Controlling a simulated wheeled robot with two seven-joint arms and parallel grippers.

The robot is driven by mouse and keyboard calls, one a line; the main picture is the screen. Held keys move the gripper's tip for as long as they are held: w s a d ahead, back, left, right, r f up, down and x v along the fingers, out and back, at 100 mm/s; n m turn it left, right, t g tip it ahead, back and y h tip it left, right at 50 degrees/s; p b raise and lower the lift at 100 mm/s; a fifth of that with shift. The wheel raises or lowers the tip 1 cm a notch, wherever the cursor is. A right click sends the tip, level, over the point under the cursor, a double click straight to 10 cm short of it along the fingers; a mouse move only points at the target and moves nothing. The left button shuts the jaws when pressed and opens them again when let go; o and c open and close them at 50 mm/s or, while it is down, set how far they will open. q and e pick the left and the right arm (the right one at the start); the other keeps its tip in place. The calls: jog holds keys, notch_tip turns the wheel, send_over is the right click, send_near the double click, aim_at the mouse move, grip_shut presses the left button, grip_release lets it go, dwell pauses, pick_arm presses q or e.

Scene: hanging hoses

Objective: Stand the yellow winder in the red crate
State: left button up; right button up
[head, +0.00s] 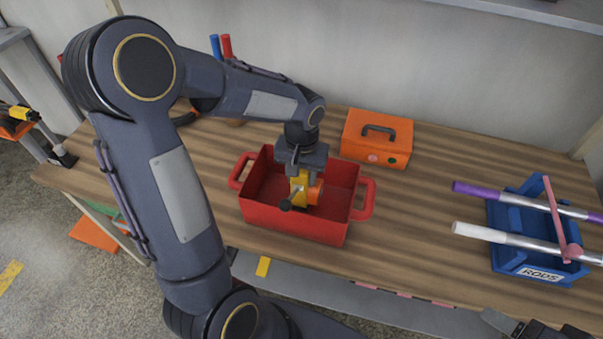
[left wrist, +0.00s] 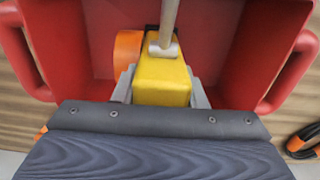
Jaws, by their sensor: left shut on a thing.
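The red crate (head: 292,222) stands on the wooden table with a handle at each end. My left gripper (head: 302,172) reaches down into it from above and is shut on the yellow winder (head: 298,190). The winder has a yellow body, an orange round part and a crank with a dark knob. In the left wrist view the yellow winder (left wrist: 162,82) sits between the fingers, with the red crate (left wrist: 262,60) around it. I cannot tell whether its underside touches the crate floor. My right gripper (head: 535,328) shows only partly at the bottom right edge.
An orange toolbox (head: 377,138) stands just behind the crate. A blue rods holder (head: 535,262) with several rods is on the right. Blue and red upright pieces (head: 226,46) stand at the back left. The table between crate and holder is clear.

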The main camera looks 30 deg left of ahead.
pick_arm(q)
jog(key=shift+f, duration=0.5)
jog(key=shift+f+b, duration=0.5)
jog(key=shift+b, duration=0.15)
dwell(0.4)
jog(key=o, duration=1.2)
jog(key=shift+r, duration=4)
jog(key=s+d+r+t+h, duration=0.1)
jog(key=s+t, duration=0.1)
jog(key=s, duration=0.3)
jog(key=s+d+r+t+h, duration=0.1)
jog(key=s, duration=0.5)
jog(key=s+d+r+m+t+h, duration=0.1)
jog(key=s+d+t, duration=0.1)
jog(key=s, duration=0.4)
jog(key=shift+t+h, duration=0.3)
jog(key=shift+h, duration=0.1)
